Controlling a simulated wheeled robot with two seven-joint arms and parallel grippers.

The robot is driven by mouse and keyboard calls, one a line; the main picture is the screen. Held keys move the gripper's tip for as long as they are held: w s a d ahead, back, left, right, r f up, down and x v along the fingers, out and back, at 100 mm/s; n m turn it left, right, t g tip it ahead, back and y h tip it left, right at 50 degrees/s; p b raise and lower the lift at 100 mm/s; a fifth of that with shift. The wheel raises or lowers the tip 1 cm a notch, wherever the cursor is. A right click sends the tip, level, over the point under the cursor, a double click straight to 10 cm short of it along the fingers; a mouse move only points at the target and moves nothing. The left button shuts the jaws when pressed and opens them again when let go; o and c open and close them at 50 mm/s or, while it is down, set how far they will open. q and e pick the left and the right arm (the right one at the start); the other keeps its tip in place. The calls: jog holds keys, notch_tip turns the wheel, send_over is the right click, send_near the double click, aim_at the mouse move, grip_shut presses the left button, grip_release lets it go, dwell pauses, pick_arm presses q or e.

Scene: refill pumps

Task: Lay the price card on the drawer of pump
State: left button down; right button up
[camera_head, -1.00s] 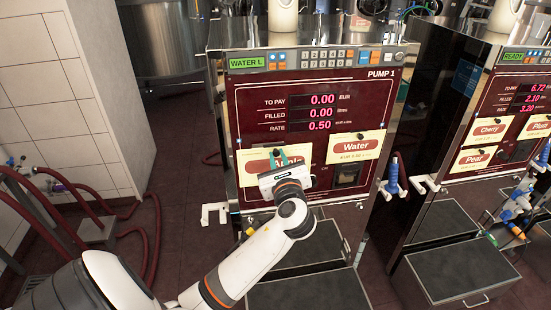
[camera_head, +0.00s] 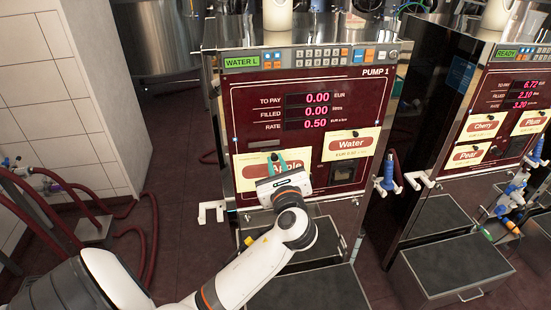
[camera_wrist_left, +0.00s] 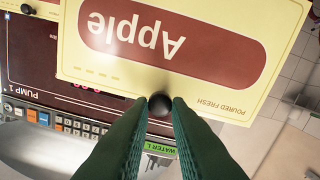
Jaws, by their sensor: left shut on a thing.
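The cream price card reading Apple (camera_head: 244,163) is at the lower left of the pump 1 front (camera_head: 262,100). My left gripper (camera_head: 277,163) is shut on the card's black knob (camera_wrist_left: 160,104); its dark green fingers pinch it in the left wrist view. There the card (camera_wrist_left: 270,75) hangs beyond the fingertips, upside down, with the pump panel behind it looking smaller; I cannot tell the gap between them. The grey-topped drawer of pump 1 (camera_head: 310,292) sticks out low in front, partly behind my left arm. My right gripper is not in view.
A Water card (camera_head: 351,143) is on the panel to the right. A blue nozzle (camera_head: 387,170) hangs at the pump's right side. A second pump (camera_head: 480,100) with its own drawer (camera_head: 455,265) stands to the right. Red hoses (camera_head: 65,215) lie on the left.

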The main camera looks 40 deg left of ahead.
pick_arm(q)
jog(key=shift+p+v, duration=0.8)
jog(key=shift+v, duration=1.6)
